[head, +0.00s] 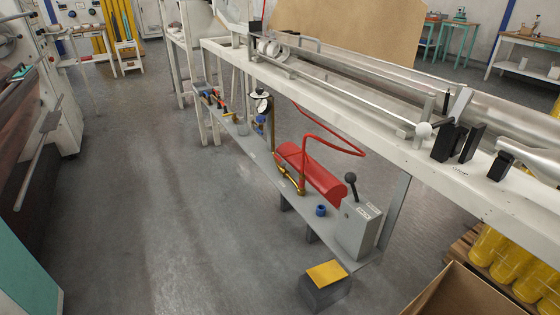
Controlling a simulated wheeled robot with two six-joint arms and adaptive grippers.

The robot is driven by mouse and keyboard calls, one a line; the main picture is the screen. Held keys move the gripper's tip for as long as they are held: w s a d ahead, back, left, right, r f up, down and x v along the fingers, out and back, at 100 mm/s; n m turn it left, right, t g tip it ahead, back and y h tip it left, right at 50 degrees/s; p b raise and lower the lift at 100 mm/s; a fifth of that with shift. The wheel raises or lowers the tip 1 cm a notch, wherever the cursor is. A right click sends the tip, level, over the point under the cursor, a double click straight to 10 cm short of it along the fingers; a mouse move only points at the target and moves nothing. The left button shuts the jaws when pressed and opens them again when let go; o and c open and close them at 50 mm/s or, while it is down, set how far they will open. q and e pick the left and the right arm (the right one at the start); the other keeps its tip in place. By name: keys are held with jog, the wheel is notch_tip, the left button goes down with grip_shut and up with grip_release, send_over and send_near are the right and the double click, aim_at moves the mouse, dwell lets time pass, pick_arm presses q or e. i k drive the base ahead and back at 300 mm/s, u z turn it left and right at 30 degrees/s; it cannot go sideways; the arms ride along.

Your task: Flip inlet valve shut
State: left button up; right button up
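Neither of my grippers shows in the head view. No part is clearly marked as the inlet valve, and I cannot tell which it is. On the low shelf (258,158) under the long bench, a brass fitting (301,180) joins a bent red pipe (304,150) beside a red tank (318,182). Farther back, small red and blue fittings (215,98) and a gauge assembly with a blue part (261,118) sit along the shelf. Their handle positions are too small to read. A grey box (359,228) with a black-knobbed lever (351,180) stands at the near end.
The long white bench (395,160) carries metal rails, black blocks (447,143) and a white-knobbed lever (424,130). A yellow-topped pedal box (326,285) and open carton (460,292) stand on the floor. Grey floor (150,180) left of the shelf is clear.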

aim_at(284, 163)
jog(key=z, duration=0.55)
jog(key=k, duration=0.6)
jog(key=u, duration=0.2)
jog(key=i, duration=0.65)
jog(key=u, duration=0.65)
jog(key=i, duration=0.85)
jog(key=z, duration=0.85)
jog(key=i, duration=0.45)
jog(key=z, duration=0.4)
